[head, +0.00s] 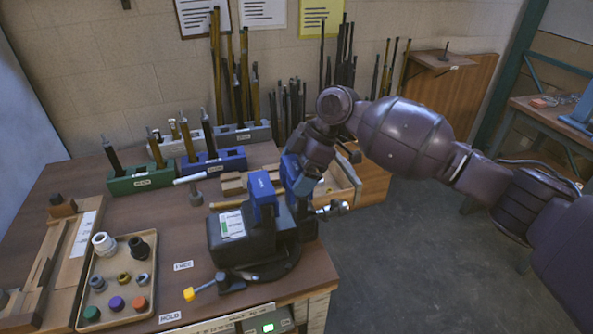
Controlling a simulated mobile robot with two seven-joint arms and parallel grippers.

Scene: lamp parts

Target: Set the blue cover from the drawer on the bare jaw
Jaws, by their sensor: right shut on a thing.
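A dark vise (228,250) with a white label stands near the table's front right corner. A blue cover (262,192) sits on its left jaw. My right gripper (297,190) comes in from the right and points down over the vise's right jaw. It is shut on a blue piece (290,167), which looks like the second blue cover. Fingers and wrist partly hide this piece and the right jaw, so I cannot tell whether they touch. The open wooden drawer (350,178) is behind the vise, partly hidden by my arm. My left gripper is out of view.
A tray (84,262) of knobs and caps lies at the left. A green block (140,180) and a blue block (215,163) hold upright tools behind. A white-headed mallet (190,179) stands left of the vise.

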